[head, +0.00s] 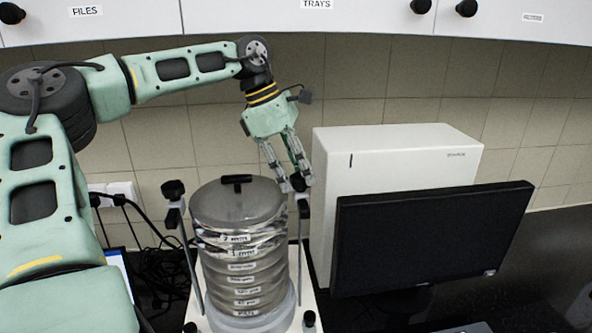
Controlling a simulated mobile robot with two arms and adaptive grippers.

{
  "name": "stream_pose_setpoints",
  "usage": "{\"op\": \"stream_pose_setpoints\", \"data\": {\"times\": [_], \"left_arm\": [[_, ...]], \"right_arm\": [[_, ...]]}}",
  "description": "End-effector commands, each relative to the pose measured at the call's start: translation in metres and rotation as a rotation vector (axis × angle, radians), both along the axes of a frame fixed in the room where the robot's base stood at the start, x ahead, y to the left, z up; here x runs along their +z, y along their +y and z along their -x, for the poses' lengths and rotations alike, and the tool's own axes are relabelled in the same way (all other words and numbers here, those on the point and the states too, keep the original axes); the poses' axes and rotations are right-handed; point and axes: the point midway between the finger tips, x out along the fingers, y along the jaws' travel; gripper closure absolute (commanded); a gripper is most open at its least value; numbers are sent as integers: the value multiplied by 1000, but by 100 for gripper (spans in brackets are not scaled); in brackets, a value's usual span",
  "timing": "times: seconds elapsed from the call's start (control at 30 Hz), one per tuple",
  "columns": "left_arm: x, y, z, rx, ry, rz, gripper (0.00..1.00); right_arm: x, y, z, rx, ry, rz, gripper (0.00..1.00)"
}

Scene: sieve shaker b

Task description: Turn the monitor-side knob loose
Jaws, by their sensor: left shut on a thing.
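The monitor-side knob (298,182) is a black knob at the top of the right-hand clamp rod. My left gripper (294,182) comes down from above and is shut on this knob, its fingers partly hiding it. The other black knob (173,189) tops the left-hand rod and is untouched. My right gripper is not in view.
A black monitor (430,240) stands right of the shaker, with a white box (385,150) behind it. Wall cabinets (300,16) hang above. Cables (160,270) lie tangled left of the shaker, near a wall socket (122,190).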

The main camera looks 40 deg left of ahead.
Motion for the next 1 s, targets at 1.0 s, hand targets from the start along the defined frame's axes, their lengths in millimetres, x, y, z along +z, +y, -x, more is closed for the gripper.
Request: {"op": "stream_pose_setpoints", "data": {"times": [1.0], "left_arm": [[3, -3, -8, -672, -12, -4, 98]], "right_arm": [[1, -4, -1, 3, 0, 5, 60]]}}
